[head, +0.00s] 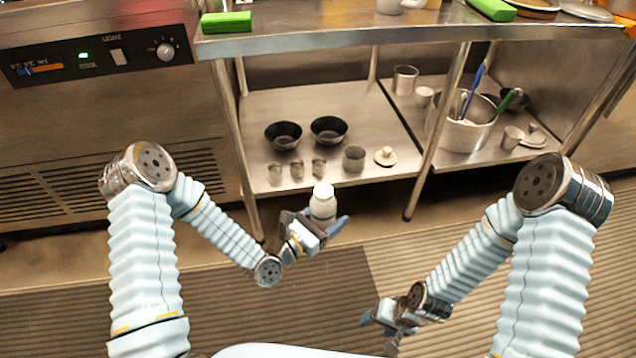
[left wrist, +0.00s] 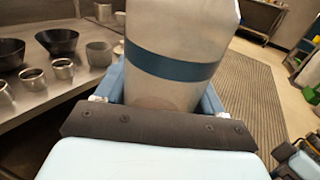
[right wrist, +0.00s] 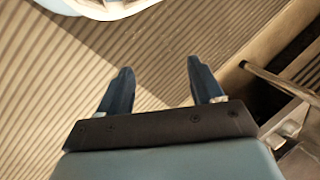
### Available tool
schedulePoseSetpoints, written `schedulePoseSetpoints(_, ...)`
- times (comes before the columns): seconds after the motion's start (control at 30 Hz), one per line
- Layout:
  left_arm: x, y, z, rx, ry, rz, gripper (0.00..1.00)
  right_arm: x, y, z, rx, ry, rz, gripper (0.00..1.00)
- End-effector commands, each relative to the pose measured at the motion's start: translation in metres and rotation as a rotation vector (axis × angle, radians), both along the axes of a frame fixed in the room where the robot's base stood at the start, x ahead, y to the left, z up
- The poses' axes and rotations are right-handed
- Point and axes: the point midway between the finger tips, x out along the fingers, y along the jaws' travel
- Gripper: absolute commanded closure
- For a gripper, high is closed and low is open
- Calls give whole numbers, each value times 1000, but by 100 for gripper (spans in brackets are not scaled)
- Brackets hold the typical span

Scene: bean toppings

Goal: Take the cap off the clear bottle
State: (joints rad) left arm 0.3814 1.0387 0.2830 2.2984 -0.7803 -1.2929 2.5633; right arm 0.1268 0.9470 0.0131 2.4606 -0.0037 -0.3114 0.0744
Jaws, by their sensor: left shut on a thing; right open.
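The clear bottle (head: 323,207) with its white cap (head: 323,190) is upright in my left gripper (head: 328,228), in front of the lower shelf's edge. The cap sits on top of the bottle. In the left wrist view the bottle (left wrist: 172,50) fills the space between the fingers and shows a dark blue band; its cap is out of that picture. My left gripper is shut on the bottle. My right gripper (head: 378,325) is lower and to the right, away from the bottle. In the right wrist view its fingers (right wrist: 162,92) are apart with nothing between them.
The lower shelf (head: 260,110) holds two dark bowls (head: 328,129), several small metal cups (head: 353,158), a lid (head: 385,156) and a large pot (head: 465,125) with utensils. A table leg (head: 437,135) stands to the right of the bottle. The floor mat (head: 200,315) between my arms is clear.

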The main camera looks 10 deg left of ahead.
Motion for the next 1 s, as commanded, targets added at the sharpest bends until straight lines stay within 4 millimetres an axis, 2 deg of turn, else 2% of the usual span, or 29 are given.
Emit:
schedulePoseSetpoints(0.17,0,0,0,0,-1,0,100,62,-1,10,-45,96,-217,34)
schedulePoseSetpoints(0.27,0,0,0,1,-1,0,100,111,2,34,-88,170,-417,34)
schedulePoseSetpoints(0.3,0,0,0,1,-1,0,100,130,4,48,-106,197,-503,34)
schedulePoseSetpoints(0.4,0,0,0,1,-1,1,100,171,12,88,-146,249,-715,34)
schedulePoseSetpoints(0.53,0,0,0,1,-1,1,100,209,26,150,-187,294,-978,34)
schedulePoseSetpoints(0.63,0,0,0,0,0,1,100,227,43,202,-205,315,-1172,34)
schedulePoseSetpoints(0.73,0,0,0,0,0,1,100,232,68,254,-214,330,-1350,34)
schedulePoseSetpoints(0.8,0,0,0,1,-1,1,100,229,88,286,-215,339,-1462,34)
schedulePoseSetpoints(0.9,0,0,0,1,-1,1,100,218,118,325,-214,350,-1595,34)
schedulePoseSetpoints(1.0,0,0,0,0,0,1,100,205,142,353,-210,357,-1694,34)
